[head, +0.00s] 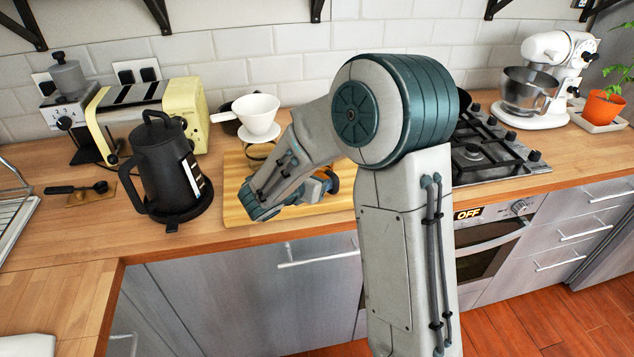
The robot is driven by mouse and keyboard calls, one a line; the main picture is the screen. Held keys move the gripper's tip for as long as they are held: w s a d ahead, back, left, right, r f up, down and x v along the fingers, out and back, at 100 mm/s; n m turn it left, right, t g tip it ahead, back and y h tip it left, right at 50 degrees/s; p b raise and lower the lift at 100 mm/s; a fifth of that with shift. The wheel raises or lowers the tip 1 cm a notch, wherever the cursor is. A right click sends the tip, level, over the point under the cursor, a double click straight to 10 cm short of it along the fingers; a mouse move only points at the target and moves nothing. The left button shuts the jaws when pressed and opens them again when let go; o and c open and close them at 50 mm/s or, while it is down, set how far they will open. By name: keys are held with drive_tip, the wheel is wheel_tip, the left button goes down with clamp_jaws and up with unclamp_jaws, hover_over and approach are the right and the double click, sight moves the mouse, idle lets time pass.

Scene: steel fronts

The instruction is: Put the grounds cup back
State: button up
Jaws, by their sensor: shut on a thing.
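My arm bends down over the wooden board, and my gripper (325,182) shows only in part, as an orange and blue piece behind my forearm. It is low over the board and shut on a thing. My arm hides the fingertips and what they hold, which I take to be the grounds cup, as no such cup shows elsewhere. A grey coffee grinder (68,98) with a round hopper on top stands at the far left against the tiled wall.
A black kettle (170,170) and a yellow toaster (150,112) stand between the grinder and the wooden board (236,208). A white dripper (256,113) sits on a glass vessel at the board's back. A black spoon (76,188) lies at left. The hob (490,150) is at right.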

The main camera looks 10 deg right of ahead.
drive_tip(key=shift+f, duration=1.05)
drive_tip(key=shift+f, duration=0.1)
drive_tip(key=shift+f, duration=0.15)
drive_tip(key=o, duration=1)
drive_tip(key=shift+o, duration=0.2)
